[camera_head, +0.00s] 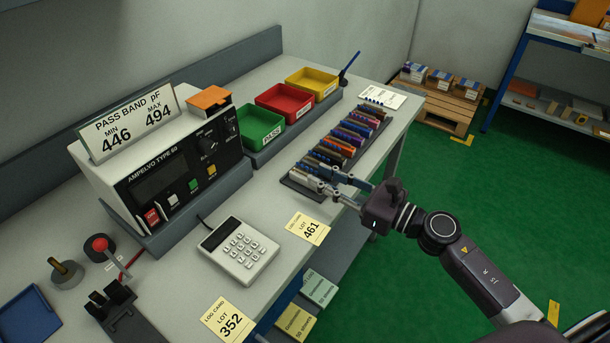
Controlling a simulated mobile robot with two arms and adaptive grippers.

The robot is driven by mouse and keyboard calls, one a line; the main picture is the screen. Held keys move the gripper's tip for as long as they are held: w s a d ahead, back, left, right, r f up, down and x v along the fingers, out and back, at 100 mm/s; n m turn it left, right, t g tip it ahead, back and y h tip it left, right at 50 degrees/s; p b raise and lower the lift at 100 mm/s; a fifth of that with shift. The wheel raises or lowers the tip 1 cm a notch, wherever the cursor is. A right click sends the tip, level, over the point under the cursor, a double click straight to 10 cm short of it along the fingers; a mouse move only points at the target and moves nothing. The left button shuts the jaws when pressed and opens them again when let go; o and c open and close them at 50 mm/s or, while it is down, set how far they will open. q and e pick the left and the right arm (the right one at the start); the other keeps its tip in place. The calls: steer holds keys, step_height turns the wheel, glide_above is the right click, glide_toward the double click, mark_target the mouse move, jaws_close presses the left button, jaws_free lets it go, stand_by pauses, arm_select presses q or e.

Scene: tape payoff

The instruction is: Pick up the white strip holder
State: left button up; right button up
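A dark rack (291,181) holds a row of several coloured strip holders near the right edge of the bench. A pale, whitish strip holder (306,170) shows at the near end of this row, partly covered by my fingers. My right gripper (323,179) is at this near end, coming in from the right. Its two fingers look spread apart, with the tips at the pale holder. I cannot tell whether they touch it. My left gripper is not in view.
A meter (170,172) stands on the left of the bench, beside green (261,124), red (284,102) and yellow (313,82) bins. A keypad (238,250) and log cards (308,229) lie nearer. A white card (382,97) lies beyond the rack.

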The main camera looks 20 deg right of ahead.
mark_target(307, 168)
steer(key=shift+w+a+r+p, duration=0.2)
steer(key=shift+w+a+p, duration=0.15)
steer(key=shift+w, duration=0.2)
steer(key=shift+w+a+r+p, duration=0.2)
steer(key=shift+w+a+p, duration=0.15)
steer(key=shift+w, duration=0.15)
steer(key=shift+x, duration=1.05)
steer(key=shift+w+a+f, duration=0.1)
steer(key=shift+w+f, duration=0.05)
steer(key=shift+f, duration=0.15)
jaws_close()
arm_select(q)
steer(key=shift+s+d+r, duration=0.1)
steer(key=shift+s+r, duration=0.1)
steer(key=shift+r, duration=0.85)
